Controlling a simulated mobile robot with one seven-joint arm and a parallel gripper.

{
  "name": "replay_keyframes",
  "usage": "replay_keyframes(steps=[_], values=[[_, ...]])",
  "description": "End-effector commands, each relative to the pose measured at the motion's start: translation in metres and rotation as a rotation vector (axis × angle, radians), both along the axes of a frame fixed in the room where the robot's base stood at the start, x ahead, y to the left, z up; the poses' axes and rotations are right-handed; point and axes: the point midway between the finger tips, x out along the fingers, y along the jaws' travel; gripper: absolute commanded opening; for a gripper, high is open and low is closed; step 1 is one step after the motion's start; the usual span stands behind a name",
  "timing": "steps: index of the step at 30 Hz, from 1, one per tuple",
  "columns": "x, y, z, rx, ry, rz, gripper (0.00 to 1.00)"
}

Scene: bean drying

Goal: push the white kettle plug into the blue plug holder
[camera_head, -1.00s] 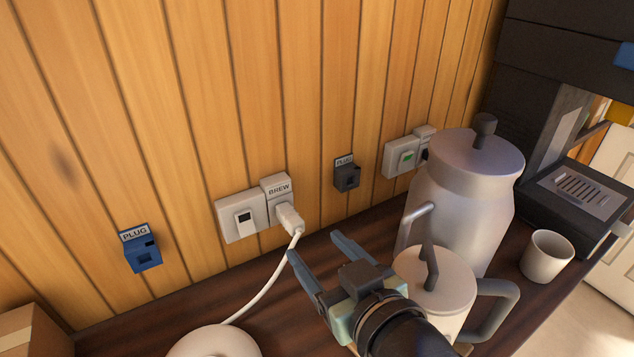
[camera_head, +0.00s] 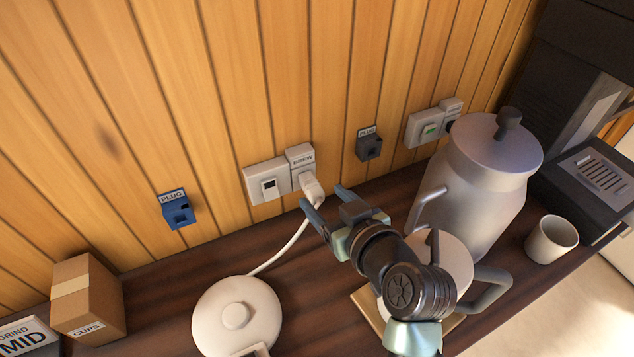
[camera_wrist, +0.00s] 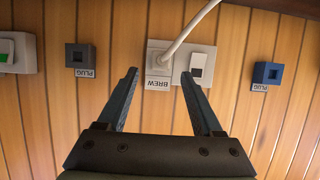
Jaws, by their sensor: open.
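The white kettle plug (camera_head: 312,187) sits in the wall socket labelled BREW (camera_head: 301,160), with its white cord running down to the counter. It also shows in the wrist view (camera_wrist: 160,61), where the cord rises from it. The blue plug holder (camera_head: 179,213), labelled PLUG, is on the wall to the left; in the wrist view the holder (camera_wrist: 267,72) is at the right. My gripper (camera_head: 322,196) is open and empty. Its fingertips are close to the plug in the head view. In the wrist view the plug appears between and beyond the fingers (camera_wrist: 158,73).
A white round-lidded kettle (camera_head: 236,316) stands on the counter, left of my arm. A large metal pot (camera_head: 478,185) and a smaller lidded jug (camera_head: 452,262) stand to the right. A dark plug holder (camera_head: 368,145) is right of the BREW socket. A cardboard box (camera_head: 88,297) is at the left.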

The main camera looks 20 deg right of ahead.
Motion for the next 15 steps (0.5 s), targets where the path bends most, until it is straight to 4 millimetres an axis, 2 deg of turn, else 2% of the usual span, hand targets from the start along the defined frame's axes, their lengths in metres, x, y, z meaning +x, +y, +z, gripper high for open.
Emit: replay_keyframes(steps=[6, 15], values=[[0.03, 0.001, -0.01, -0.001, 0.0, 0.001, 0.68], [0.044, 0.002, -0.017, -0.002, 0.0, 0.001, 0.68]])
